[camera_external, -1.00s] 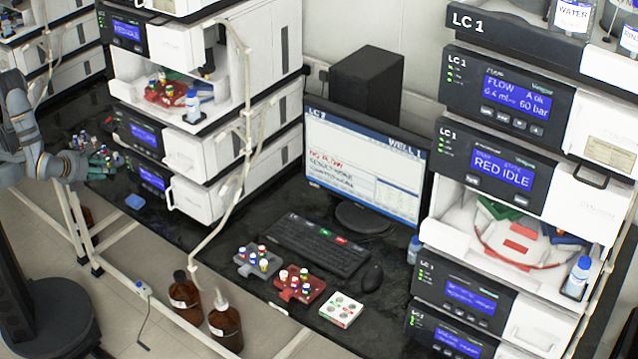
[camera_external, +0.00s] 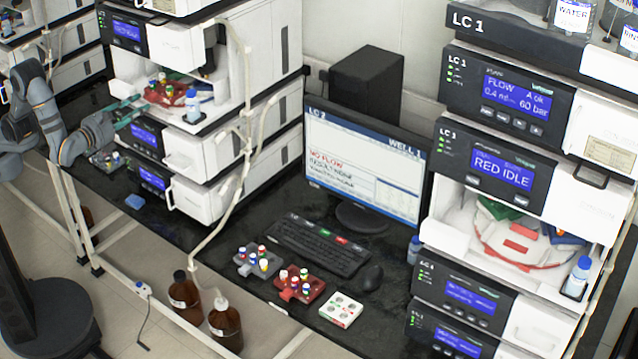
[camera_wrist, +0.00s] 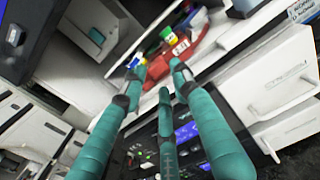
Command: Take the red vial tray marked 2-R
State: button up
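A red vial tray (camera_external: 165,97) holding several vials with coloured caps sits inside the open compartment of the left instrument stack. It also shows in the wrist view (camera_wrist: 207,46), with a pale label whose characters are too small to read surely. My gripper (camera_external: 136,101) has teal fingers at the front left of this compartment.
A grey vial tray (camera_external: 243,268) and a white tray (camera_external: 341,310) flank the bench's red tray. A bottle (camera_external: 192,106) stands at the compartment's right edge. Another grey tray (camera_external: 101,165) lies below my arm. White tubing (camera_external: 247,110) hangs right of the compartment.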

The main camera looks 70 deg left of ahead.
aim_at(153, 101)
jog(key=p+x, duration=0.1)
jog(key=x, duration=0.1)
jog(key=p+x, duration=0.1)
jog(key=x, duration=0.1)
jog(key=shift+a+r, duration=0.25)
jog(key=shift+w+a+f, duration=0.1)
jog(key=shift+w+a, duration=0.05)
jog(key=shift+w, duration=0.1)
jog(key=shift+s, duration=0.1)
jog(key=shift+c, duration=0.7)
grip_shut()
